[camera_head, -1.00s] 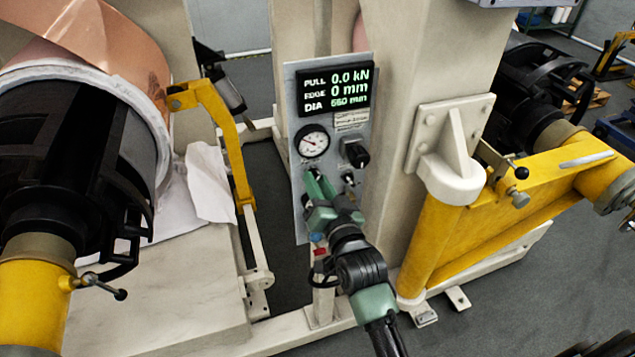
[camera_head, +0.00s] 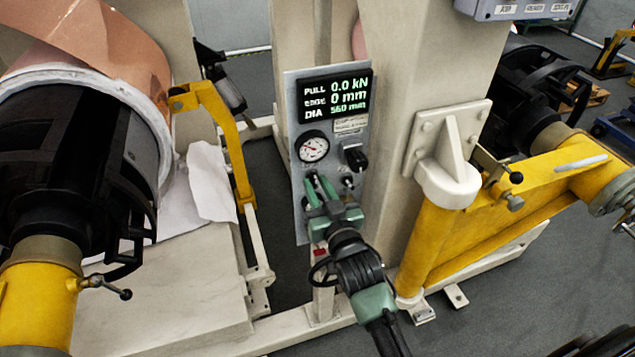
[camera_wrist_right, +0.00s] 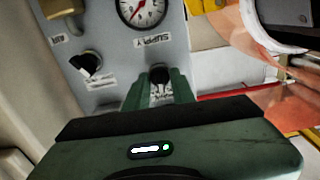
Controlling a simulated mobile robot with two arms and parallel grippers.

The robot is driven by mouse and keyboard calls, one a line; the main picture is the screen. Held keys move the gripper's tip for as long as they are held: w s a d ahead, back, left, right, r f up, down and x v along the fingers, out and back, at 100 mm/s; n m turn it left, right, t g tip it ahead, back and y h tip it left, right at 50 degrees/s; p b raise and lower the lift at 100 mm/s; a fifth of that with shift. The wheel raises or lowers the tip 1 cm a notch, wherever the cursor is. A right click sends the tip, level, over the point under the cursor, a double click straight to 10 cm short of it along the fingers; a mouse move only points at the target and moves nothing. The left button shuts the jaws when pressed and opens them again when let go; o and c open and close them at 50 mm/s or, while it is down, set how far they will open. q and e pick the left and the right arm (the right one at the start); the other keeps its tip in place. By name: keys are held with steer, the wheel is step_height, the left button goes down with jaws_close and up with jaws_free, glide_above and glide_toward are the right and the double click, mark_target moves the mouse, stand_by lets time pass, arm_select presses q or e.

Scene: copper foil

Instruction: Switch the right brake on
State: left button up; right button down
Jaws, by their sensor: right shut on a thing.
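The grey control panel (camera_head: 298,100) stands upright in the middle of the head view, and its face fills the upper part of the right wrist view (camera_wrist_right: 185,60). My right gripper (camera_head: 318,186) is at the panel's lower part, below the round gauge (camera_head: 311,147). In the right wrist view its green fingers (camera_wrist_right: 160,88) are closed on a small black switch knob (camera_wrist_right: 159,75). In the head view the fingers hide that knob. A label lies beside it, too small to read. My left gripper is not in view.
The display (camera_head: 335,95) reads 0.0 kN, 0 mm. A white post (camera_head: 405,60) and yellow arm (camera_head: 540,180) stand right. A copper roll (camera_head: 145,60) is at left.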

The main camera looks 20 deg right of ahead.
steer(key=n+p, duration=0.1)
steer(key=n, duration=0.2)
steer(key=shift+r+n, duration=0.1)
steer(key=shift+n, duration=1.6)
steer(key=c, duration=1.5)
jaws_free()
steer(key=shift+c, duration=0.2)
steer(key=shift+s, duration=0.1)
steer(key=shift+s+f, duration=0.2)
steer(key=shift+s, duration=0.15)
steer(key=s+b, duration=0.1)
steer(key=s, duration=0.6)
steer(key=shift+b, duration=0.4)
